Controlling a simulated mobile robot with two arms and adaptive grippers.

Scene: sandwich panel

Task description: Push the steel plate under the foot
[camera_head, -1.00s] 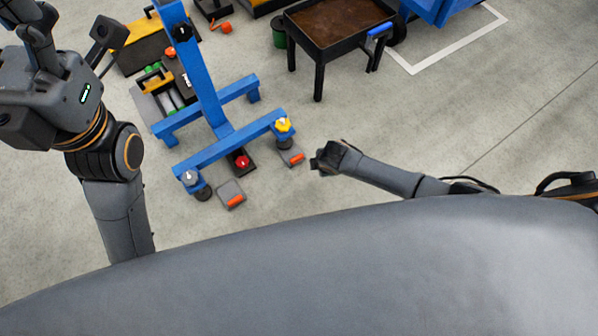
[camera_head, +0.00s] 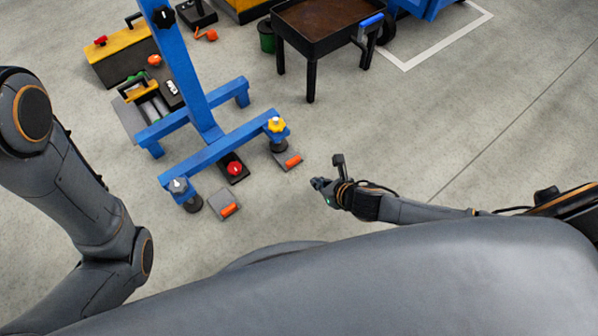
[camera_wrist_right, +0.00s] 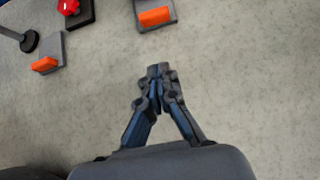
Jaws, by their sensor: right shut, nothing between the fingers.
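A grey steel plate with an orange grip (camera_head: 288,160) lies on the floor just in front of the black foot (camera_head: 279,147) below the yellow knob. I cannot tell whether its edge is under that foot. A second such plate (camera_head: 222,204) lies to the right of the foot (camera_head: 193,204) below the silver knob. Both plates show in the right wrist view, one at the top (camera_wrist_right: 145,22) and one at the left (camera_wrist_right: 57,47). My right gripper (camera_head: 318,184) is shut and empty, to the right of and nearer than the first plate, apart from it. My left gripper is outside the frame.
The blue stand (camera_head: 205,158) rises over the feet, with a red knob (camera_head: 234,169) on a dark block between them. A yellow-black toolbox (camera_head: 120,62) and a black tray table (camera_head: 310,50) stand behind. The floor around my right gripper is clear.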

